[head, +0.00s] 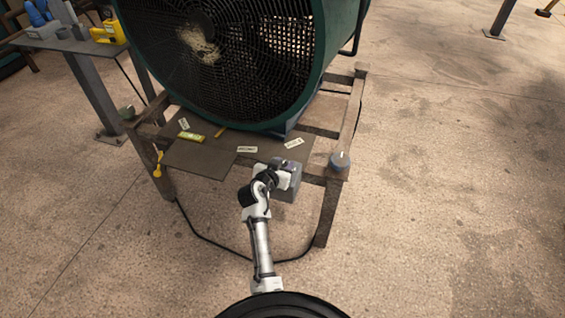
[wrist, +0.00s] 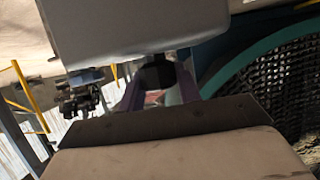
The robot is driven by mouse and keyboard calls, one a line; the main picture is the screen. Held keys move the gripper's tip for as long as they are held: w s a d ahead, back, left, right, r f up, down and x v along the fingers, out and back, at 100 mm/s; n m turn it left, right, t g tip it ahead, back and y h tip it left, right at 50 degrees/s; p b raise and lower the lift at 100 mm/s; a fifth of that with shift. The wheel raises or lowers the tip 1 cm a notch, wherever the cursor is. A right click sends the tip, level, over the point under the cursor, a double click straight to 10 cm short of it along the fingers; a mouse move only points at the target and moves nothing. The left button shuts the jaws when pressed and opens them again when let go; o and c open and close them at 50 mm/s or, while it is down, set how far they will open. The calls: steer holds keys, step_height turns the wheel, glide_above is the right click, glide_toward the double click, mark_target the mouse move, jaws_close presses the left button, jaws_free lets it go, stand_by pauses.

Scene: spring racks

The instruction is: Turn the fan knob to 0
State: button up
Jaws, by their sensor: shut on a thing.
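The large dark green drum fan (head: 240,50) stands on a rusty metal frame in the head view. A grey control box (head: 287,190) sits at the frame's front edge, partly hidden behind my gripper (head: 290,166). In the wrist view, the grey box (wrist: 135,28) fills the top, and the black fan knob (wrist: 157,74) sticks out from it. The purple fingers of my gripper (wrist: 158,84) stand on both sides of the knob and are shut on it. The knob's pointer and any numbers are not visible.
A dark board (head: 205,158) on the frame holds several small labels and a yellow-green level (head: 191,137). A black cable (head: 215,246) hangs below. A bench with tools (head: 65,38) is at upper left. Floor at right is clear.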

steer(key=n+t+y+p, duration=0.1)
steer(key=n+y+p, duration=0.2)
steer(key=y+p, duration=0.1)
steer(key=shift+d+r+n, duration=0.1)
steer(key=shift+r+n, duration=0.05)
steer(key=shift+n, duration=0.25)
steer(key=shift+f+n+y, duration=0.25)
steer(key=shift+n+y, duration=0.85)
steer(key=shift+y, duration=0.4)
steer(key=n+y+b, duration=0.1)
steer(key=y+b, duration=0.1)
steer(key=b, duration=0.1)
steer(key=shift+f+n, duration=0.25)
steer(key=shift+n, duration=0.15)
steer(key=n+g+y+b, duration=0.1)
steer(key=n+y+b, duration=0.1)
steer(key=b, duration=0.3)
steer(key=shift+f+y, duration=0.15)
steer(key=shift+y, duration=0.15)
steer(key=n+g+y+b, duration=0.1)
steer(key=b, duration=0.1)
steer(key=n+g+y+b, duration=0.1)
steer(key=n+b, duration=0.1)
steer(key=n+g+y+b, duration=0.1)
steer(key=y+b, duration=0.1)
steer(key=shift+r+n, duration=0.35)
steer(key=shift+n, duration=0.05)
steer(key=shift+g+b, duration=0.3)
steer(key=shift+b, duration=0.05)
